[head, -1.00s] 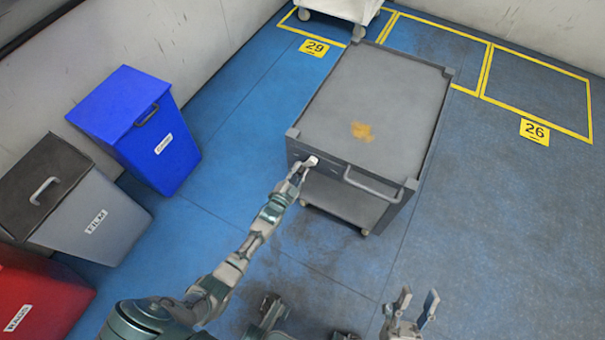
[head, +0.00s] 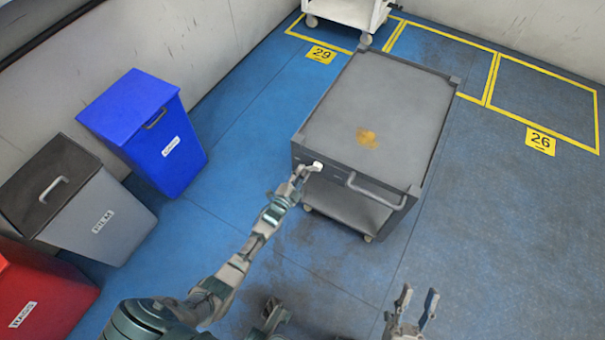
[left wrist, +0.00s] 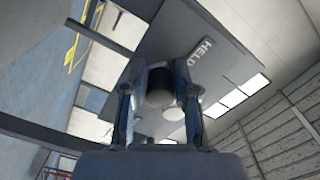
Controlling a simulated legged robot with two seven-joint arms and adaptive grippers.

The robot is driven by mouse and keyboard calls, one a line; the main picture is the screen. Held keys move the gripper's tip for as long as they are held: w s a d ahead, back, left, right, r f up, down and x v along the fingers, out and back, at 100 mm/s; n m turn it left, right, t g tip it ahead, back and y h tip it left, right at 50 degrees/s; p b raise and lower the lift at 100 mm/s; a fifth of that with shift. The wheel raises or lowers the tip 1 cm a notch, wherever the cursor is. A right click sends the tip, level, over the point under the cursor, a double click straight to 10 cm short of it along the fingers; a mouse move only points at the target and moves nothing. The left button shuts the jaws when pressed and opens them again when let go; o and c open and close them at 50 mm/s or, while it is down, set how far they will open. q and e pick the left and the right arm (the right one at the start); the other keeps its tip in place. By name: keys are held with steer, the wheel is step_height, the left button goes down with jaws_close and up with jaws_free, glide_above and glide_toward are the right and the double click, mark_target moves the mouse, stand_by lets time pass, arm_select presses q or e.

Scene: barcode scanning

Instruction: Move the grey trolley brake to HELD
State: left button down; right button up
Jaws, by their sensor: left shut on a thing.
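The grey trolley (head: 385,100) stands on the blue floor, with a rust-coloured patch on its flat top. My left gripper (head: 311,169) is at the left part of its near end, beside the grey handle bar. In the left wrist view, my left gripper (left wrist: 160,72) has its fingers on either side of a dark round brake knob (left wrist: 159,88), shut on it. A HELD label (left wrist: 202,51) shows on the panel just beyond, to the upper right. The brake's exact setting cannot be told. My right gripper (head: 415,308) is open and empty, low in the head view, apart from the trolley.
Blue (head: 150,130), grey (head: 100,220) and red (head: 45,300) bins stand along the left wall. A white cart (head: 350,12) is at the back, near floor marker 29 (head: 321,54). Marker 26 (head: 540,141) lies right. The floor right of the trolley is clear.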

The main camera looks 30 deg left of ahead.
arm_select(q)
steer(key=c, duration=0.9)
jaws_free()
steer(key=shift+a, duration=0.45)
arm_select(e)
steer(key=shift+a+r, duration=0.1)
steer(key=shift+a, duration=0.15)
arm_select(q)
steer(key=s, duration=1.2)
steer(key=shift+a, duration=0.3)
arm_select(e)
steer(key=shift+s, duration=0.1)
steer(key=shift+d, duration=0.1)
